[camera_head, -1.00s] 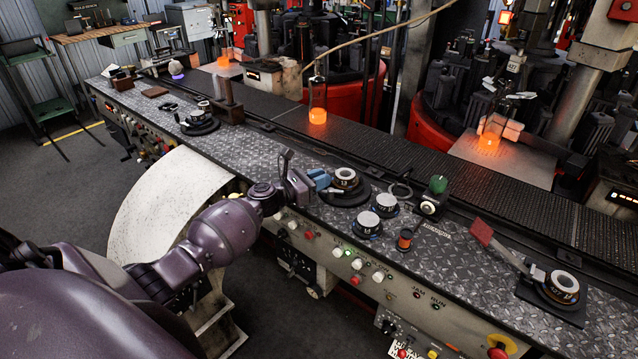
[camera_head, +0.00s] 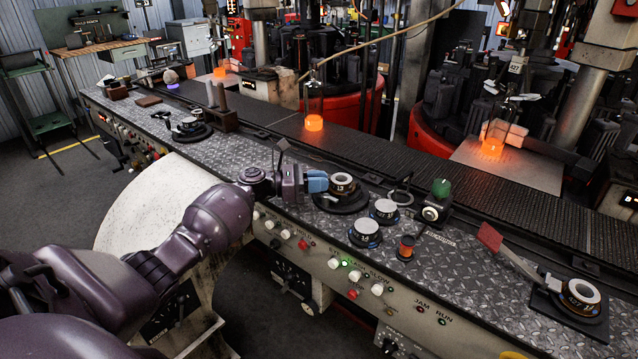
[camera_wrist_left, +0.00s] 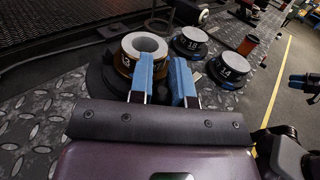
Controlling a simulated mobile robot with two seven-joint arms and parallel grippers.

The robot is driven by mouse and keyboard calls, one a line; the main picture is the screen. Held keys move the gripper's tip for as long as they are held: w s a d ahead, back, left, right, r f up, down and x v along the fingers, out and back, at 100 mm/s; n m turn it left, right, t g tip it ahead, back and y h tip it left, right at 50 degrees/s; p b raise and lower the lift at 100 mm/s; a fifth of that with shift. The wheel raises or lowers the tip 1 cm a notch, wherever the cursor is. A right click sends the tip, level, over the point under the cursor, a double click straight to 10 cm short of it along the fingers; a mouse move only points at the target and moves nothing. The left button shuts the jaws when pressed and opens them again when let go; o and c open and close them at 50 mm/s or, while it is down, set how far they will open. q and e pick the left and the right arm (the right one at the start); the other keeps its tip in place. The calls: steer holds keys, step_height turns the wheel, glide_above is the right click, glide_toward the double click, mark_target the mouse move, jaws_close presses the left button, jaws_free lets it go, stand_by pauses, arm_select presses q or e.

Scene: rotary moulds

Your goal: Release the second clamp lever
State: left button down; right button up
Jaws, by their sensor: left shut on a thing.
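The middle clamp holds a ring marked 13 (camera_head: 343,184) on a round dark base on the bench. My left gripper (camera_head: 318,182) reaches in from the left, its blue fingertips right beside this ring. In the left wrist view, the ring (camera_wrist_left: 142,46) stands just beyond the left finger. The two blue fingers (camera_wrist_left: 163,78) have a narrow gap, and the gripper is shut on the clamp lever, which is mostly hidden by the fingers. Another clamp with a ring (camera_head: 580,293) and a red-handled lever (camera_head: 490,237) is at the right.
A further clamp (camera_head: 190,127) is at the left. The conveyor (camera_head: 400,165) runs behind, carrying a glowing bottle (camera_head: 314,115).

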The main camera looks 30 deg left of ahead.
arm_select(q)
steer(key=c, duration=1.4)
jaws_free()
steer(key=shift+w+d, duration=0.1)
steer(key=shift+o, duration=0.2)
steer(key=v, duration=1)
steer(key=shift+s+a, duration=0.25)
steer(key=shift+a, duration=0.05)
steer(key=shift+a, duration=0.1)
